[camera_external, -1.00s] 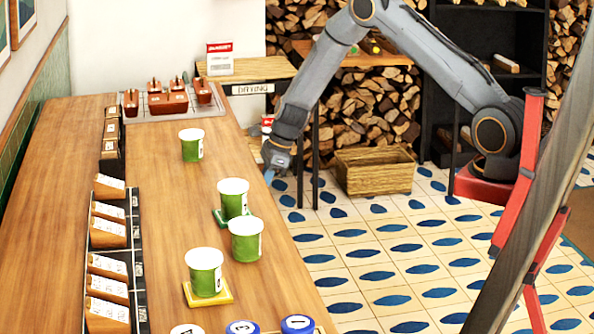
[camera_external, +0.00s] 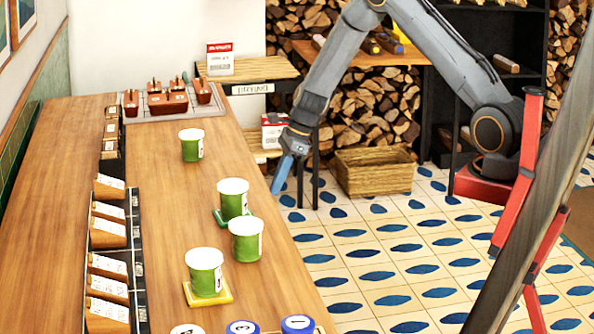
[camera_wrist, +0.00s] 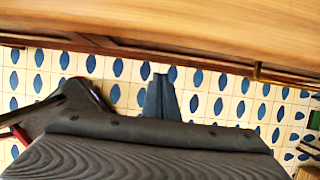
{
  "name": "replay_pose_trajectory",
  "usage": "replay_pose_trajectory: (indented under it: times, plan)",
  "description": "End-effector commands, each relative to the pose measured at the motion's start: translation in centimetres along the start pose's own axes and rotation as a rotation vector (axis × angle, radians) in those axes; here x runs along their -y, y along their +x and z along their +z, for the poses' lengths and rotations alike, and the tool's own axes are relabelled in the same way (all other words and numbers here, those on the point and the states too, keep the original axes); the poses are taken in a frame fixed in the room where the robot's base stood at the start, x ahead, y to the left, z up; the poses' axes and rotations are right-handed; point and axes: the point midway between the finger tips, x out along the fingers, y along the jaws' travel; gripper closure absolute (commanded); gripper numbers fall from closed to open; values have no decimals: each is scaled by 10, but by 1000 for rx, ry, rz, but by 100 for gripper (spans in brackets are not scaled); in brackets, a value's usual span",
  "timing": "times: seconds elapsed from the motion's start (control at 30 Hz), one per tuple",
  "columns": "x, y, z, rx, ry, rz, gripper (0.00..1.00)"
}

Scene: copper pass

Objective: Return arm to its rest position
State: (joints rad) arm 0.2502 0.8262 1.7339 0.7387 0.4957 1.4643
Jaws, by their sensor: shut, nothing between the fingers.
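My gripper (camera_external: 281,176) points down just off the right edge of the wooden counter (camera_external: 330,331), over the tiled floor. Its blue fingers are together with nothing between them. In the wrist view my gripper (camera_wrist: 161,82) shows as a blue pair of closed fingers against the blue-and-cream tiles, with the counter edge (camera_wrist: 170,48) across the top. My arm bends up and then back down to its red base at the right.
Green cups (camera_external: 192,145) stand along the counter, one on a yellow coaster (camera_external: 221,295). A wooden crate (camera_external: 374,172) sits on the floor right of my gripper. A drying shelf (camera_external: 262,72) and a firewood stack (camera_external: 365,105) are behind. A red and wooden post blocks the right foreground.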

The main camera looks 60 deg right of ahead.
Motion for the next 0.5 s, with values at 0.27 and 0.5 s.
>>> replay_pose_trajectory:
  times: [0.27, 0.5]
  plan:
    - [0, -47, 0, 0, 0, 1, 100]
    - [-1, -64, 0, -1, -1, 3, 100]
